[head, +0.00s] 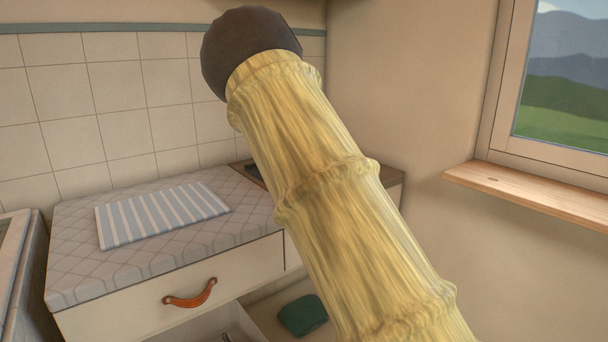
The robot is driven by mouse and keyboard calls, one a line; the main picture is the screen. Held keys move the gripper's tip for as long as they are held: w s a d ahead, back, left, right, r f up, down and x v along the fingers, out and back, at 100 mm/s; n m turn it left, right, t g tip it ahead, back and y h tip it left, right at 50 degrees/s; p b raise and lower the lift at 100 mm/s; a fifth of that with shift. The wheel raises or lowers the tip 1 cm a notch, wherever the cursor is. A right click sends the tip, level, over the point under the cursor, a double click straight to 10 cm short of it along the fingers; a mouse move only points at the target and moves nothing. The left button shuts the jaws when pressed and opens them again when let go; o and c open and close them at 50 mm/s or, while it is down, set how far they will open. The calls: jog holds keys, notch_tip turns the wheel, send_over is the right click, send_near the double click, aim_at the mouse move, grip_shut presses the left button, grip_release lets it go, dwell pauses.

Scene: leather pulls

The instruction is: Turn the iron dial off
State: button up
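No iron and no dial can be made out in the head view. A thick yellow, ribbed shape with a dark round end crosses the middle of the view; it looks like my own arm. It hides part of the counter and the wall behind it. My gripper does not show, so its state and what it is near cannot be seen.
A counter with a quilted grey top (95,277) carries a blue-and-white striped cloth (160,214). Its drawer front has an orange leather pull (190,295). Below lies a green folded item (303,315). A wooden window sill (535,199) juts out at right.

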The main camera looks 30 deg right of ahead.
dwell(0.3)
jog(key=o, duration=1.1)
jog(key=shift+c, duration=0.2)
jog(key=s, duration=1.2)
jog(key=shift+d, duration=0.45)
